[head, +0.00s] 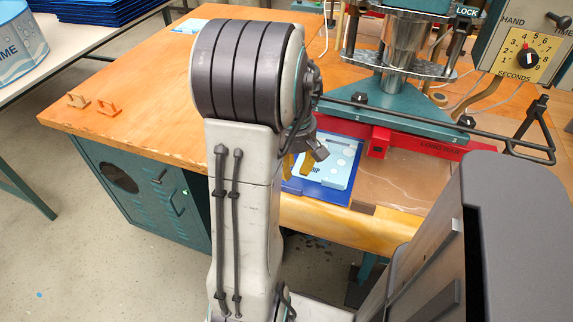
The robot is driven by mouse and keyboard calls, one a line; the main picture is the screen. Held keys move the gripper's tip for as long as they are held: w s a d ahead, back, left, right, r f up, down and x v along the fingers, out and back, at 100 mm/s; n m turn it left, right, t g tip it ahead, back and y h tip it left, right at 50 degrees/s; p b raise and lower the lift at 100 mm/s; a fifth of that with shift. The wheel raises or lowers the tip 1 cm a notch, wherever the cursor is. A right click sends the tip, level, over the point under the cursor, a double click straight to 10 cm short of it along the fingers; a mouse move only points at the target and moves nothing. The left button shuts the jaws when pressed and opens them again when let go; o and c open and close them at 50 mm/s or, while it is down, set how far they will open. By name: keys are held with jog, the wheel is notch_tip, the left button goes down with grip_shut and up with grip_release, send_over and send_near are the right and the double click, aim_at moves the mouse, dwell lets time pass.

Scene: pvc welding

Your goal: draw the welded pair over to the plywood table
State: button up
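The welded pair (343,164) looks like a light-blue printed piece with pale round spots lying on a darker blue sheet (318,190). It lies flat near the front of the work surface, just in front of the press's red bar. My gripper (297,164), with yellow fingers, is over the left part of the pair. My arm hides much of the gripper, so I cannot tell its opening or whether it touches the sheet. The plywood table (130,95) is the orange-brown wooden top, broad and mostly bare on the left.
The welding press stands right of the pair, with a red bar (425,147), teal base (385,105) and black side rods. A dial box (525,55) is at upper right. Two small wooden clips (92,102) sit near the left edge. A white table (85,45) stands far left.

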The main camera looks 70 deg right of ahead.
aim_at(294, 187)
jog(key=shift+n, duration=2.1)
jog(key=shift+f, duration=0.1)
jog(key=shift+f+b, duration=0.8)
jog(key=shift+f, duration=2.8)
jog(key=shift+o, duration=0.4)
grip_shut()
